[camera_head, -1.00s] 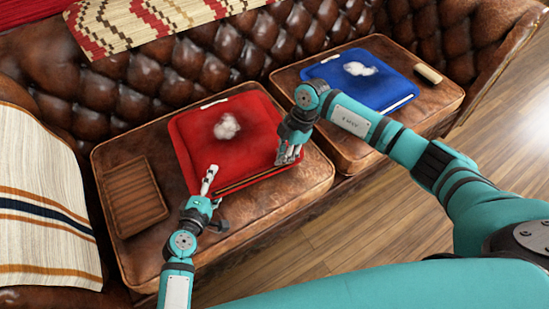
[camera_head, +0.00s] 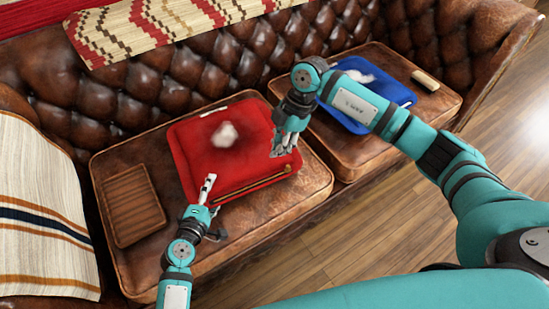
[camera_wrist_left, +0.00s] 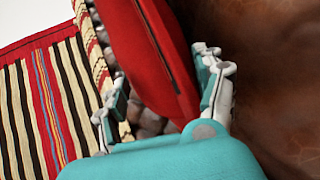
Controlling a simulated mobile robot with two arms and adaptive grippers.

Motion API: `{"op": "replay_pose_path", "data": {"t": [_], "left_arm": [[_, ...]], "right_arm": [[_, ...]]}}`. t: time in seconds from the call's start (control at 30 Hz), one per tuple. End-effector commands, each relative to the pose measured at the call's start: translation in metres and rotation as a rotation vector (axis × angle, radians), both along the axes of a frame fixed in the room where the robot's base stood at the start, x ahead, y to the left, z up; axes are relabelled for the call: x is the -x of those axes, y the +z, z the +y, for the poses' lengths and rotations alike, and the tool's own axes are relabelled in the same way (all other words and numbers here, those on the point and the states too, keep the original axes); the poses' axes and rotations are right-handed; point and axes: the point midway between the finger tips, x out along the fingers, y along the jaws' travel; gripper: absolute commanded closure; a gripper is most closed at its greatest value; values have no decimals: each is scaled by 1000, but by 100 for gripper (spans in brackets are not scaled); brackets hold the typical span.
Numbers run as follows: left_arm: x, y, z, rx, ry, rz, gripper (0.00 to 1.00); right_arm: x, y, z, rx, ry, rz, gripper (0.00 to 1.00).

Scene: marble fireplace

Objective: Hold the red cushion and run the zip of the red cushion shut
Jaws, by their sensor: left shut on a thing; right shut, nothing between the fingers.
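The red cushion (camera_head: 190,150) lies on the brown leather seat, with a white tuft (camera_head: 225,135) on its top. Its zip (camera_head: 245,188) shows as a thin line along the front edge, with a small gold-brown piece (camera_head: 288,168) at the right end. My left gripper (camera_head: 208,187) is shut on the cushion's front left corner. In the left wrist view, the cushion (camera_wrist_left: 150,60) sits between the fingers, a dark seam running along it. My right gripper (camera_head: 284,147) is shut and empty at the cushion's right side, above and behind the zip's right end. Whether it touches the cushion is unclear.
A brown slatted tray (camera_head: 133,205) lies left of the red cushion. A blue cushion (camera_head: 395,92), partly hidden by my right arm, and a small tan block (camera_head: 425,80) are on the right seat. A striped throw (camera_head: 40,215) covers the left armrest.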

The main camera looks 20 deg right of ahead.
Motion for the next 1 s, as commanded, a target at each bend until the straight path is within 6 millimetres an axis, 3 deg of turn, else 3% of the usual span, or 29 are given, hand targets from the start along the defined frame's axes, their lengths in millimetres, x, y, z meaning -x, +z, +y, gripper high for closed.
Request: {"op": "replay_pose_path", "data": {"t": [0.13, 0.43, 0.47, 0.5, 0.63, 1.0], "left_arm": [[1, -1, -1, 1, -3, 3, 86], [1, -1, -2, 1, -4, 3, 86], [1, -1, -2, 1, -4, 3, 27], [1, -1, -2, 1, -4, 3, 21], [1, 0, -1, 1, -3, 2, 4], [6, 1, 2, 1, -2, 2, 3]], "right_arm": [[0, 11, -4, 1, 1, 0, 100], [0, 13, -4, 0, 1, 1, 100], [0, 13, -4, 0, 1, 1, 100], [0, 13, -4, 0, 1, 1, 100], [0, 12, -4, 0, 1, 1, 100], [0, 12, -4, 0, 1, 1, 100]]}}
